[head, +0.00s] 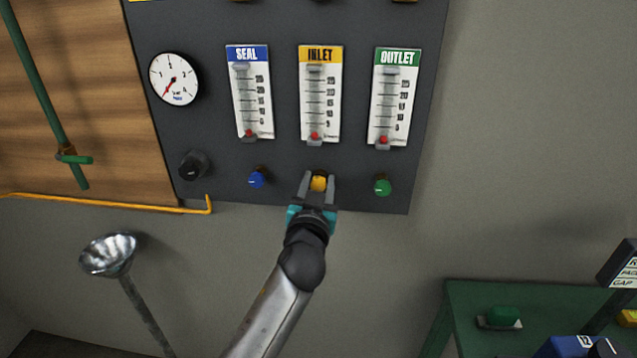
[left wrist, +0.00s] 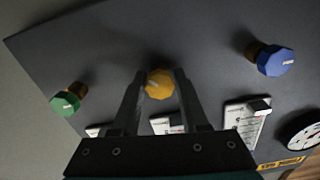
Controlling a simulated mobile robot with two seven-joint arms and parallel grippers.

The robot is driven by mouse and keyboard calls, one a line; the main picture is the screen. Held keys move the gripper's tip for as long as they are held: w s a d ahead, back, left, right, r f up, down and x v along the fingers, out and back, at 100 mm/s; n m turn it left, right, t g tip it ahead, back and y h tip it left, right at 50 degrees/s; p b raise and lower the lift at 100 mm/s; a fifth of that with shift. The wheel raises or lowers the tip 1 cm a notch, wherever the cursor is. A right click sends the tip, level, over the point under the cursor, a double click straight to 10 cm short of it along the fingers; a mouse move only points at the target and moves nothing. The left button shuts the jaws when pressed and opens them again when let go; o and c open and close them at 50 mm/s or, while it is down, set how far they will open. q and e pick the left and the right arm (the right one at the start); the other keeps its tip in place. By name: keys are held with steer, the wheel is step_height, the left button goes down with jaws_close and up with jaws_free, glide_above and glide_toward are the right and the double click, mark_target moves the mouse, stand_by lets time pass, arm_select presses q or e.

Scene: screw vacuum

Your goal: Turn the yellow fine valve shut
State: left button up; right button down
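The yellow valve knob (head: 318,183) sits low on the dark panel (head: 220,120), below the INLET flow gauge (head: 320,92). My left gripper (head: 318,180) is at the yellow knob, with one finger on each side of it. In the left wrist view the yellow knob (left wrist: 159,84) shows between the tips of the two fingers (left wrist: 158,88). The fingers stand apart about the knob's width; whether both press on it is hard to tell. The red float in the INLET gauge is near the bottom. My right gripper is not in view.
A blue knob (head: 257,179) and a black knob (head: 194,166) are to the left, a green knob (head: 382,187) to the right. A yellow pipe (head: 110,204) runs along the lower left. A metal funnel (head: 108,255) stands below. A green table (head: 470,300) is at lower right.

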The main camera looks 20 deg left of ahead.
arm_select(q)
jaws_close()
steer(key=shift+m, duration=0.3)
steer(key=m+p, duration=0.2)
steer(key=m, duration=0.2)
steer(key=shift+m, duration=0.3)
steer(key=m+p, duration=0.2)
steer(key=m, duration=0.4)
steer(key=m+p, duration=0.1)
steer(key=m, duration=0.3)
steer(key=m+p, duration=0.1)
steer(key=m, duration=0.2)
steer(key=shift+m, duration=0.3)
steer(key=m+p, duration=0.3)
steer(key=m, duration=0.3)
steer(key=shift+f+m, duration=0.1)
steer(key=shift+m, duration=0.2)
